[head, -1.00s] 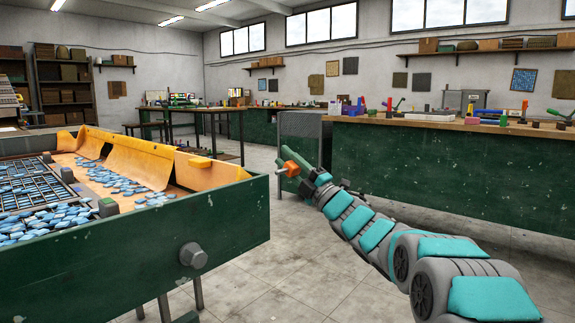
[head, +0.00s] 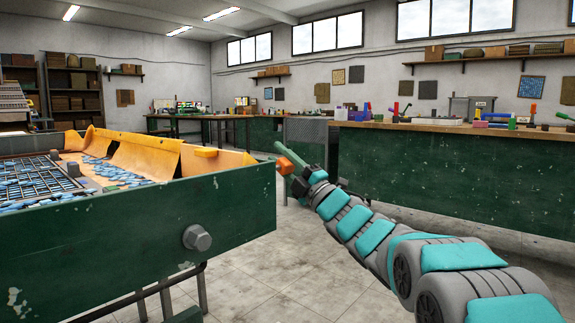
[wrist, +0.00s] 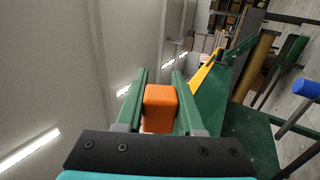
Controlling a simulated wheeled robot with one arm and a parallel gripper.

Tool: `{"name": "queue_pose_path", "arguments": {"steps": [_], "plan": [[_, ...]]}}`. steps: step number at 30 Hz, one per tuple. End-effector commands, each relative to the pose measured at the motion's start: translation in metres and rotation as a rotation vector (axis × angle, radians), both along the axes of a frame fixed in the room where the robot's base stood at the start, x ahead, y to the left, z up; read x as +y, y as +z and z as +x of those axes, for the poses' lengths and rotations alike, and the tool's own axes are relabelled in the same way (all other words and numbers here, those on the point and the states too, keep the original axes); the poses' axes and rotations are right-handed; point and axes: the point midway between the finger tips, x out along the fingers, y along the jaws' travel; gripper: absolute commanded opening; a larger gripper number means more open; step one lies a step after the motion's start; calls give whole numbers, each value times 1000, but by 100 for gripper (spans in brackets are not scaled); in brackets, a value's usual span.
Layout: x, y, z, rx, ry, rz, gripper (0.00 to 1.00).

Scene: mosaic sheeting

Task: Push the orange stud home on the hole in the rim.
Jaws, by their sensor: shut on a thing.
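My gripper (head: 284,160) is shut on the orange stud (head: 287,166), just right of the near right corner of the green sorting table. In the wrist view the blocky orange stud (wrist: 159,106) sits between the two green fingers of my gripper (wrist: 158,78).
The table has a yellow liner (head: 150,152) with blue mosaic pieces (head: 112,174). A small yellow block (head: 206,152) is at its rim, and a hex bolt (head: 197,237) sticks out of its near wall. A green workbench (head: 450,165) stands behind my arm. Bare floor lies between.

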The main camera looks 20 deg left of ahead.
Motion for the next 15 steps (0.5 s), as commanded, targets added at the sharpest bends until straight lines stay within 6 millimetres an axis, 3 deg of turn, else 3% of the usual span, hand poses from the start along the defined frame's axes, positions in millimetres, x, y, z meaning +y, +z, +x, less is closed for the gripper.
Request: {"name": "queue_pose_path", "arguments": {"steps": [2,15], "plan": [[3,-2,-8,-3,1,1,0],[4,0,-10,-2,0,0,0]]}}
